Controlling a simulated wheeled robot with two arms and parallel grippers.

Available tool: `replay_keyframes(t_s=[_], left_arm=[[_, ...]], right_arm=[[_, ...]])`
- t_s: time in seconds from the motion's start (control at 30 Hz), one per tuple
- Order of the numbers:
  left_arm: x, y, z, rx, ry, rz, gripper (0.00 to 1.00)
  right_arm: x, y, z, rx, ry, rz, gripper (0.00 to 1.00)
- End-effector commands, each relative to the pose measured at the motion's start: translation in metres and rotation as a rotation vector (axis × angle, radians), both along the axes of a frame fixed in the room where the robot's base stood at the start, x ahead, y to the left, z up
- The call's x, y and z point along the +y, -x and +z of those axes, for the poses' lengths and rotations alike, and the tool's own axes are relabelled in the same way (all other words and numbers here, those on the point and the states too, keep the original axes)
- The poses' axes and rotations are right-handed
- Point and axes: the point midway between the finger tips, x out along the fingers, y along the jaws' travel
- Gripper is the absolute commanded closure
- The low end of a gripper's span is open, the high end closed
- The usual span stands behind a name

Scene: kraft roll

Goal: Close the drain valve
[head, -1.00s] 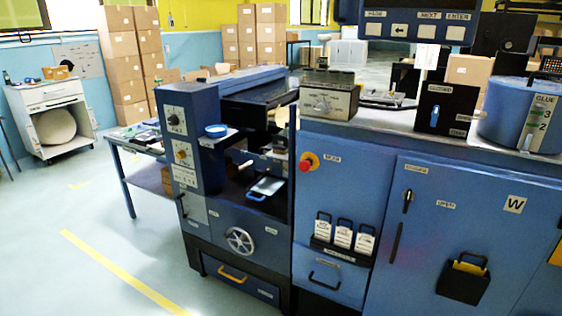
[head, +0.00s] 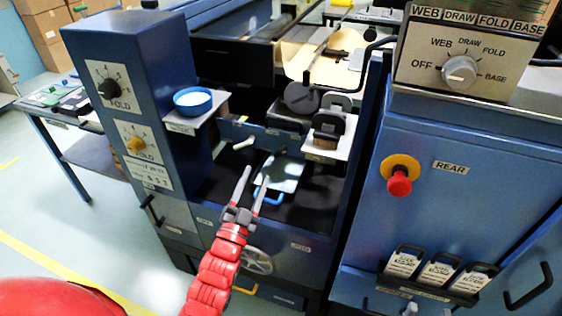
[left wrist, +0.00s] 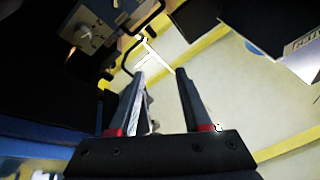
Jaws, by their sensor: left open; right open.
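No label that reads drain is legible, so I cannot tell for sure which part is the drain valve. A grey spoked handwheel (head: 257,261) sits low on the blue machine's front, partly behind my left arm. A small pale lever (head: 243,144) sticks out in the machine's open bay. My left gripper (head: 258,166) is open, its two fingers apart and empty, in front of the bay in the head view. Its open fingers also show in the left wrist view (left wrist: 160,75). Grey tips of my right gripper (head: 418,309) just show at the bottom edge.
A tray with a blue handle (head: 280,175) lies in the bay. A blue cup (head: 193,100) stands on a side shelf. A red stop button (head: 399,182) and a card rack (head: 432,273) stick out at the right. Open floor lies left.

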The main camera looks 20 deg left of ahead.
Motion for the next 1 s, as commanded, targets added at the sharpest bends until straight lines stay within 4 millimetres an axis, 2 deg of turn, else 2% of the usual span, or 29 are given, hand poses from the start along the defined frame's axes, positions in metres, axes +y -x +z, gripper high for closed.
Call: replay_keyframes(t_s=[0.03,0.13,0.33,0.47,0.57,1.0], left_arm=[[0.000,-0.005,-0.014,0.067,-0.041,0.012,0.51],[-0.001,-0.011,-0.039,0.206,-0.117,0.029,0.51],[-0.002,-0.014,-0.065,0.348,-0.200,0.038,0.51],[-0.003,-0.023,-0.067,0.363,-0.210,0.039,0.51],[-0.004,-0.040,-0.066,0.360,-0.206,0.038,0.51],[-0.007,-0.137,-0.064,0.358,-0.206,0.038,0.51]], right_arm=[[0.000,0.000,-0.009,0.000,0.000,0.000,0.50],[0.000,0.000,-0.015,0.000,0.000,0.000,0.50],[0.000,0.000,-0.019,0.000,0.000,0.000,0.50],[0.000,0.000,-0.019,0.000,0.000,0.000,0.50],[0.000,0.000,-0.019,0.000,0.000,0.000,0.50],[0.000,0.000,-0.015,0.000,0.000,0.000,0.50]])
